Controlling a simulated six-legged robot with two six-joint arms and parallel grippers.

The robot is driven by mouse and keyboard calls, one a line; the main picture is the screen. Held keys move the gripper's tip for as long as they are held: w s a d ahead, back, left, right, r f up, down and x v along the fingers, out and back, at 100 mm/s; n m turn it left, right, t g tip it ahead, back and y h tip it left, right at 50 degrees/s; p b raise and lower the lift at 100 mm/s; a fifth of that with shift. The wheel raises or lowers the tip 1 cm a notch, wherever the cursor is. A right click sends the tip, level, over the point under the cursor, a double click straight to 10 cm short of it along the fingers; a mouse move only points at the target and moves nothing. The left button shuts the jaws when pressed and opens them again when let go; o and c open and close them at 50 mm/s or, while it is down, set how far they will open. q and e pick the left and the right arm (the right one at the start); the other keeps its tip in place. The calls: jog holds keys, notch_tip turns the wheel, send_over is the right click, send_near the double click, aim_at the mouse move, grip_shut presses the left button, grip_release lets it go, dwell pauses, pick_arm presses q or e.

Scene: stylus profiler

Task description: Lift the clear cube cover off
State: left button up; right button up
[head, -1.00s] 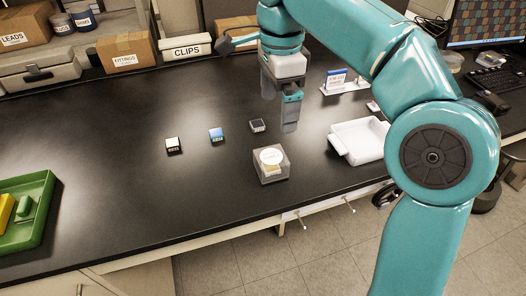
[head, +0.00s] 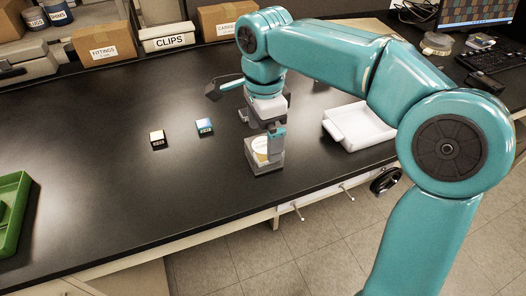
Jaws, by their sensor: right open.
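The clear cube cover (head: 256,168) stands on the black bench near its front edge, with a round white and tan piece (head: 257,150) showing in it. My right gripper (head: 263,140) is open, pointing down at the cover. One finger overlaps the cover's right side in the picture; the other finger is mostly hidden behind the wrist. I cannot tell whether the fingers touch the cover. My left gripper is out of view.
Two small labelled blocks (head: 157,138) (head: 204,126) lie left of the cover. A white tray (head: 362,127) is to the right, a green tray (head: 14,205) at the far left. Boxes (head: 106,44) line the back. The bench's left middle is clear.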

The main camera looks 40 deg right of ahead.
aim_at(264, 145)
notch_tip(264, 145, down, 3)
jog(key=shift+s+f, duration=0.1)
jog(key=shift+s, duration=0.05)
jog(key=shift+f+b, duration=0.3)
jog(key=shift+f, duration=0.2)
jog(key=shift+a, duration=0.1)
jog(key=c, duration=1)
jog(key=shift+r, duration=0.2)
notch_tip(264, 145, up, 20)
jog(key=p, duration=0.6)
